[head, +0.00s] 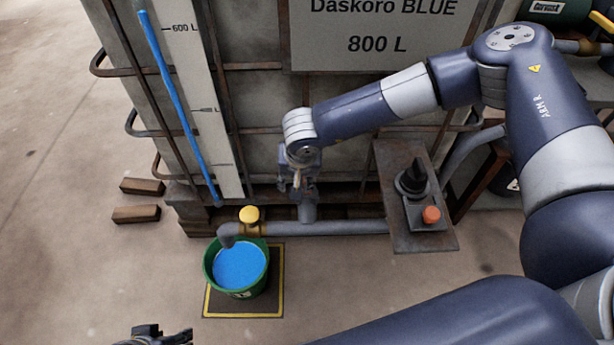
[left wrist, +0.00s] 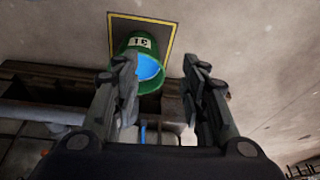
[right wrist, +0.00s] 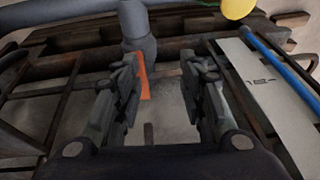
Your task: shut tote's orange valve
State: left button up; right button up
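The tote (head: 340,110) is a caged tank labelled Daskoro BLUE. Its orange valve handle (right wrist: 144,76) shows in the right wrist view as an upright orange strip below a grey pipe, just beside the left-hand finger. My right gripper (right wrist: 160,75) is open around that area, with a gap to the other finger. I cannot tell whether it touches the handle. In the head view my right gripper (head: 298,190) is at the tote's outlet and hides most of the valve. My left gripper (head: 160,338) is at the bottom edge; the left wrist view shows it open and empty.
A grey pipe (head: 330,228) with a yellow knob (head: 249,214) runs left to a spout over a green bucket (head: 262,282) of blue liquid on a marked square. A panel (head: 420,238) with a black knob and orange button stands right. Wood blocks (head: 136,214) lie left.

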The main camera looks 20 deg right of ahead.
jog(key=shift+t+h, duration=0.3)
jog(key=shift+h, duration=0.3)
jog(key=w+d, duration=0.1)
jog(key=w+d+r, duration=0.1)
jog(key=d, duration=0.1)
jog(key=shift+w+d, duration=0.15)
jog(key=shift+d, duration=0.15)
jog(key=b+x, duration=0.1)
jog(key=x, duration=0.4)
jog(key=shift+w+d+f, duration=0.1)
jog(key=shift+f, duration=0.3)
jog(key=b+x, duration=0.1)
jog(key=x, duration=0.2)
jog(key=shift+w+f, duration=0.2)
jog(key=shift+f, duration=0.15)
pick_arm(q)
jog(key=w+d+t, duration=0.1)
jog(key=w+t, duration=0.1)
jog(key=w, duration=0.2)
jog(key=w+d+r+t+h, duration=0.1)
jog(key=w+t, duration=0.1)
jog(key=w, duration=0.2)
jog(key=shift+d+r+b, duration=0.25)
jog(key=shift+r+b, duration=0.05)
pick_arm(e)
jog(key=shift+w+f, duration=0.2)
jog(key=shift+f, duration=0.2)
